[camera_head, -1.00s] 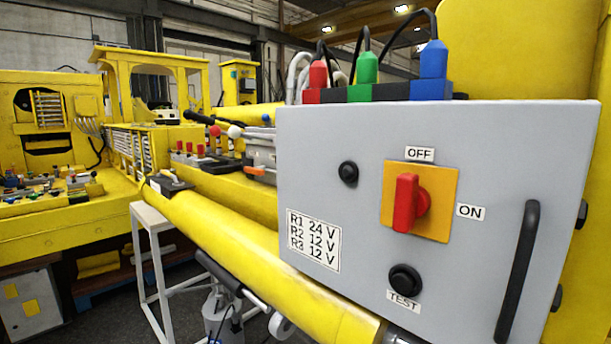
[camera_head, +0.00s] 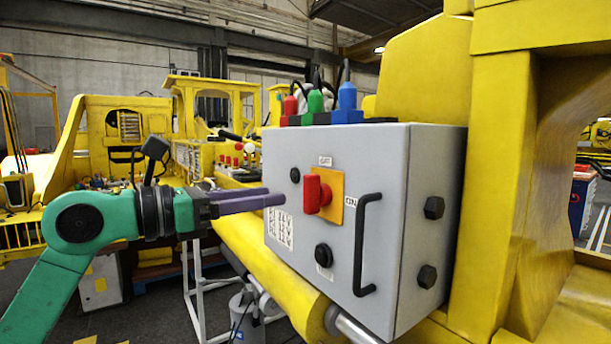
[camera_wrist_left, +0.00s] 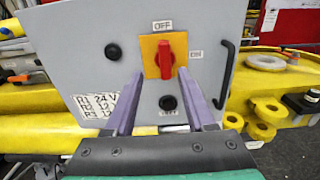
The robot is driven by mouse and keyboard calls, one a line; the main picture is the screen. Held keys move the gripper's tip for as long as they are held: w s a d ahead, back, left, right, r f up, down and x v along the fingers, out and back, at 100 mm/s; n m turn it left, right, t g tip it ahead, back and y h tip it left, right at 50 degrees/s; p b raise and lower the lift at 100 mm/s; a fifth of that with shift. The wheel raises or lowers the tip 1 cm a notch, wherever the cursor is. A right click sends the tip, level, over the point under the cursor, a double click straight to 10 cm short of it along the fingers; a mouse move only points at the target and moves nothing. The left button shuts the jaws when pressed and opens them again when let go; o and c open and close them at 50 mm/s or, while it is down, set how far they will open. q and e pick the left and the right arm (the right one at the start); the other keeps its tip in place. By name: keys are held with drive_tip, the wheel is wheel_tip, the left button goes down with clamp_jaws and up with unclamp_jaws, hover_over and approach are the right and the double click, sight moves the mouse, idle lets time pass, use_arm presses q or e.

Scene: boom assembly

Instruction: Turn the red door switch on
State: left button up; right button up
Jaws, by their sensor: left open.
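The red door switch (camera_head: 314,194) sits on a yellow-orange plate (camera_head: 337,190) on the door of a grey control box (camera_head: 300,240). In the left wrist view the red handle (camera_wrist_left: 166,58) stands upright, pointing to the OFF label (camera_wrist_left: 162,25). The ON label (camera_wrist_left: 195,54) is at the plate's right. My left gripper (camera_head: 280,199) is in front of the box, its purple fingers pointing at the door, left of the switch in the head view. In the left wrist view its fingers (camera_wrist_left: 160,95) are spread apart below the handle, with nothing between them. My right gripper is not in view.
A black door handle (camera_head: 362,245) sticks out right of the switch. A black TEST button (camera_head: 323,256) lies below it and another black knob (camera_head: 295,175) at upper left. Red, green and blue plugs (camera_head: 314,101) stand on top. A yellow boom (camera_head: 260,270) runs beneath the box.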

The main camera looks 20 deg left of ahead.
sight(305, 190)
use_arm(q)
drive_tip(key=p+x, duration=0.1)
drive_tip(key=x, duration=0.1)
drive_tip(key=p+x, duration=0.1)
drive_tip(key=x, duration=0.2)
drive_tip(key=d+r+p+x, duration=0.1)
drive_tip(key=x, duration=0.2)
drive_tip(key=shift+s+p, duration=0.35)
drive_tip(key=shift+p, duration=0.05)
drive_tip(key=shift+w+f, duration=0.35)
drive_tip(key=shift+w, duration=0.15)
drive_tip(key=shift+s+d, duration=0.1)
clamp_jaws()
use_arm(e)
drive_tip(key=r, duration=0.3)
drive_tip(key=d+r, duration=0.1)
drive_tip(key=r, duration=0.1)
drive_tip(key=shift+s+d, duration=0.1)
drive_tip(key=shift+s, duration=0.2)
